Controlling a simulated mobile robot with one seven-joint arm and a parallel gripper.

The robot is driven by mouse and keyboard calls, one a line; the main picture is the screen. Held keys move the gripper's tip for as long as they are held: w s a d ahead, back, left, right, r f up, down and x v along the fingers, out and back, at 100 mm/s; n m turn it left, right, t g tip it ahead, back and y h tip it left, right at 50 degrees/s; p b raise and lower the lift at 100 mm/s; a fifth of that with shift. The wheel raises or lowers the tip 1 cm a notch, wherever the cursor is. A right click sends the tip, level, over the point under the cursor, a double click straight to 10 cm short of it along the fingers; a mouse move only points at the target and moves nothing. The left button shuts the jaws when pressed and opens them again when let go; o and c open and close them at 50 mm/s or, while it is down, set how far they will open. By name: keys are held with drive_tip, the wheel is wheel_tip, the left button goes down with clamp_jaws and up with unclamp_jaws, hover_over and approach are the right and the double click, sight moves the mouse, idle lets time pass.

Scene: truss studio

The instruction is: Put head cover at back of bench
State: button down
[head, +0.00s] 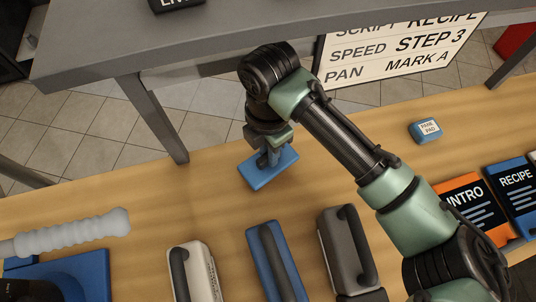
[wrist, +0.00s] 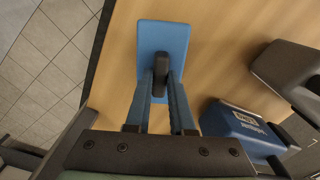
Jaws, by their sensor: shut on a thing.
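A flat blue block with a dark raised grip, which I take to be the head cover (head: 262,180), is at the back part of the wooden bench (head: 215,180). In the wrist view the head cover (wrist: 152,35) lies ahead of the fingers, with its dark grip between them. My gripper (head: 270,157) is above it, pointing down, and is shut on that grip; its fingers also show in the wrist view (wrist: 163,80). The gripper hides part of the top. I cannot tell whether the underside touches the bench.
White (head: 200,272), blue (head: 262,262) and dark grey (head: 335,250) handled blocks stand along the front. A small blue block (head: 425,131) and printed cards (head: 470,205) lie right. A grey table (head: 110,45) stands behind. Bench surface around the held piece is clear.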

drive_tip(key=shift+f, duration=1.5)
drive_tip(key=shift+f, duration=0.1)
drive_tip(key=shift+f, duration=0.15)
drive_tip(key=c, duration=0.8)
unclamp_jaws()
drive_tip(key=shift+r, duration=4.05)
